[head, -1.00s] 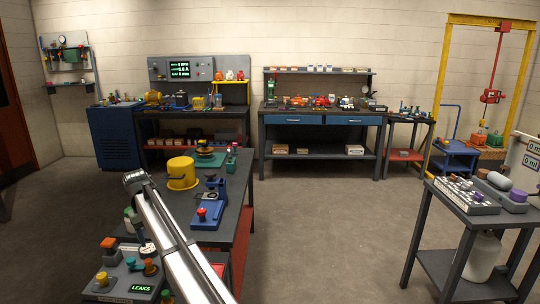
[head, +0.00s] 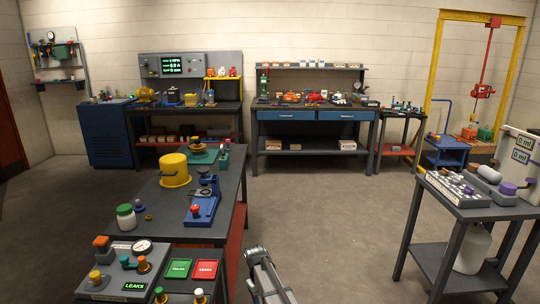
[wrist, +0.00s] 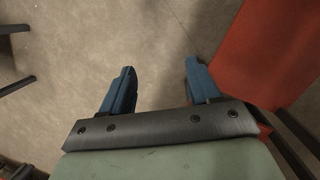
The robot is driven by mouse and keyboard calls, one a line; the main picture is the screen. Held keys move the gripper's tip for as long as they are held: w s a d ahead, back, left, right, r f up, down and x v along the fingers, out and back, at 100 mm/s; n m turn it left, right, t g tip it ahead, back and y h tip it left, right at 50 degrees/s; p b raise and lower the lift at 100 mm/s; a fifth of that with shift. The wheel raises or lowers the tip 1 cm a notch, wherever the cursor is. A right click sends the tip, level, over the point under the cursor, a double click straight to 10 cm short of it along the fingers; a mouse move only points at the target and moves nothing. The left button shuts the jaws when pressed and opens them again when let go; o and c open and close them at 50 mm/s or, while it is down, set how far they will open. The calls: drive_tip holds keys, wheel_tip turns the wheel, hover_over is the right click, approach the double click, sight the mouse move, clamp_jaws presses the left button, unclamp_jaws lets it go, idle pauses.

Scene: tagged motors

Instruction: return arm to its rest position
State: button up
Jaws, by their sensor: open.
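My gripper (wrist: 158,88) shows in the wrist view with its two blue fingers spread wide and nothing between them. Below the fingers is bare concrete floor (wrist: 110,40). A red panel (wrist: 275,45) is to the right of the fingers, apart from them. In the head view my arm shows at the bottom, right of the near bench (head: 205,224); the gripper itself is not clearly visible there.
A cart (head: 470,208) stands at right. Floor between them is clear.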

drive_tip(key=s+d+f+m+g, duration=0.1)
drive_tip(key=s+d+f, duration=0.5)
drive_tip(key=s+f, duration=0.4)
drive_tip(key=s+d+f+m+g, duration=0.1)
drive_tip(key=s+d+f+m, duration=0.1)
drive_tip(key=s+d+f, duration=0.7)
drive_tip(key=s+d+f+m+g+y, duration=0.1)
drive_tip(key=s+d+f, duration=0.1)
drive_tip(key=s, duration=1.3)
drive_tip(key=s+d+f+m+g+y, duration=0.1)
drive_tip(key=s+d+f+m+g, duration=0.1)
drive_tip(key=s, duration=1.2)
drive_tip(key=shift+s+f, duration=0.2)
drive_tip(key=shift+s, duration=0.15)
drive_tip(key=shift+c, duration=0.2)
